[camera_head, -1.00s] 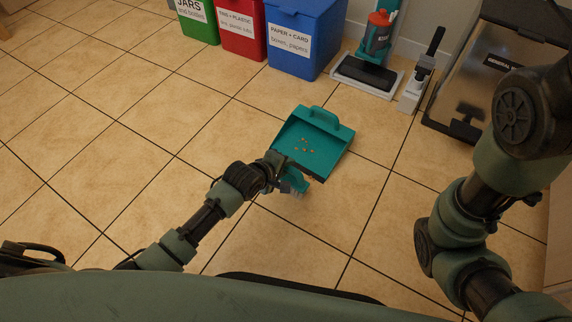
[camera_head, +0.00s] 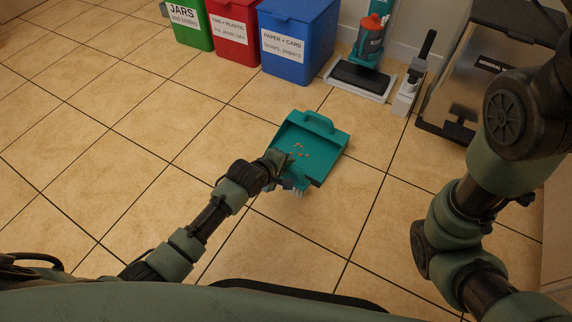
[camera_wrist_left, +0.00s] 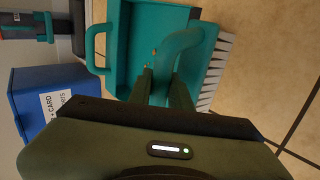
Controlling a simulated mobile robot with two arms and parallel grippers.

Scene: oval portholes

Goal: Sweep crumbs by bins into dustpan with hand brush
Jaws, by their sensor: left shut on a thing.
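The teal dustpan (camera_head: 317,146) lies on the tiled floor in the middle of the head view, its handle toward the bins. Several small crumbs (camera_head: 301,152) lie inside it; a few also show in the left wrist view (camera_wrist_left: 153,50). My left gripper (camera_head: 278,161) is shut on the teal hand brush (camera_head: 296,180) at the pan's front left edge. In the left wrist view the brush (camera_wrist_left: 196,55) has white bristles and its curved handle is between the fingers (camera_wrist_left: 163,85). The right gripper is not seen; only my right arm shows.
Green (camera_head: 190,27), red (camera_head: 233,35) and blue (camera_head: 297,45) bins stand at the back. A carpet sweeper or vacuum (camera_head: 364,70) on a grey base and a larger bin (camera_head: 480,75) stand to the right. The floor at left is clear.

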